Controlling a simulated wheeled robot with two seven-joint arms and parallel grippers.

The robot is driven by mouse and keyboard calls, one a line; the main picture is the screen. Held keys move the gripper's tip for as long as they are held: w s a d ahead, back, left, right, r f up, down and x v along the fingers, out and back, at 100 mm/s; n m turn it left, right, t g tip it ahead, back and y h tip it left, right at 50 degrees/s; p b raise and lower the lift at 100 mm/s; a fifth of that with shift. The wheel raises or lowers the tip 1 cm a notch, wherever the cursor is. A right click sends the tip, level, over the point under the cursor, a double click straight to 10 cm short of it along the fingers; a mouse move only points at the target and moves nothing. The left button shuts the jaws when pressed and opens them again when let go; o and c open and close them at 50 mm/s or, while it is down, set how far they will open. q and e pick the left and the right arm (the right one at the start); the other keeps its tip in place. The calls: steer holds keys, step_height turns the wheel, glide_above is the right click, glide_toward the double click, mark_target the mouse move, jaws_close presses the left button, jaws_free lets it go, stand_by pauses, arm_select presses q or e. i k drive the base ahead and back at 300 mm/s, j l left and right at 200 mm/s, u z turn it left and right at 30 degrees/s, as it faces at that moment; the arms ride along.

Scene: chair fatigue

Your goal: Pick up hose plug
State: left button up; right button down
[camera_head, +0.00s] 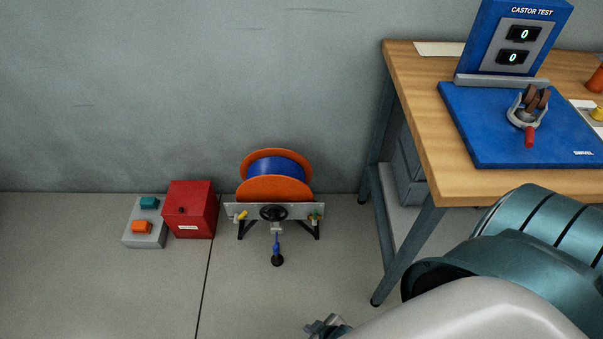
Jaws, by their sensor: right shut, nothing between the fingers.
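A hose reel with orange flanges (276,188) and blue hose (276,167) wound on it stands on the floor against the wall. A short blue hose end hangs at its front centre and meets a dark, round-based piece (277,260), which looks like the hose plug; it is too small to be certain. My right gripper (322,323) shows at the bottom edge, shut and empty, apart from the reel and nearer to me. My own arm hides part of the right side. My left gripper is out of view.
A red box (190,209) and a grey block with teal and orange buttons (145,230) stand left of the reel. A wooden workbench (425,130) with a blue castor test rig (515,45) is at the right. Floor at the lower left is clear.

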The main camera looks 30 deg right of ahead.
mark_target(277, 260)
steer(key=z, duration=0.8)
steer(key=l, duration=0.1)
